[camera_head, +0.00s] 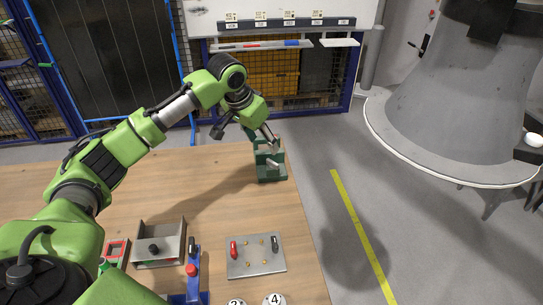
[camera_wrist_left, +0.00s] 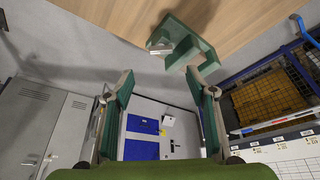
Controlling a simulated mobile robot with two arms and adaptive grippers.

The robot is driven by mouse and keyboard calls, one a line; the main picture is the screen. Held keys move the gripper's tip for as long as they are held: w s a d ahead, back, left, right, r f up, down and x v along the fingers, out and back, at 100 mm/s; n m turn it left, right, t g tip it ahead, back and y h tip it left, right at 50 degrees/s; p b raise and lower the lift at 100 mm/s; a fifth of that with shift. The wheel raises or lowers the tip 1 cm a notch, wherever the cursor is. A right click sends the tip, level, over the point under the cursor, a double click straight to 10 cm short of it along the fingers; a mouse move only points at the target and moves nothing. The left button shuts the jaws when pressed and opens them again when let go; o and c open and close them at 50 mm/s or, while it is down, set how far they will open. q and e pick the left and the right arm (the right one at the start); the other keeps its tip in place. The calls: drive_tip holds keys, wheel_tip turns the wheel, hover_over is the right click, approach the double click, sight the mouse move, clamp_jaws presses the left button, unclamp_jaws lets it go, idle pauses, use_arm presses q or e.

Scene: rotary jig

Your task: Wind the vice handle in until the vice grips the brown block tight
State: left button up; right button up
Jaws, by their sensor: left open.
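The green vice (camera_head: 270,172) stands at the far right corner of the wooden table. In the left wrist view the vice (camera_wrist_left: 197,48) shows at the top, beyond the fingertips, with a pale metal piece (camera_wrist_left: 161,49) at its side. I cannot tell whether this piece is the handle. My left gripper (camera_head: 247,136) is just above and to the left of the vice in the head view. Its two fingers (camera_wrist_left: 159,76) are spread wide with nothing between them. My right gripper is not in view.
Nearer on the table (camera_head: 170,165) are a metal plate with red and black levers (camera_head: 256,257), an open metal box (camera_head: 159,246), a blue fixture with a red knob (camera_head: 193,277) and a red frame (camera_head: 116,250). The table's middle is bare. The vice is close to the table edge.

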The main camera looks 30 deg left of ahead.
sight(272, 162)
use_arm(q)
drive_tip(key=p+x, duration=0.1)
drive_tip(key=x, duration=1)
drive_tip(key=shift+w+a+f+p, duration=0.1)
drive_tip(key=shift+w+f+p, duration=0.05)
drive_tip(key=shift+f+p, duration=0.15)
drive_tip(key=shift+r, duration=0.15)
drive_tip(key=c, duration=1.1)
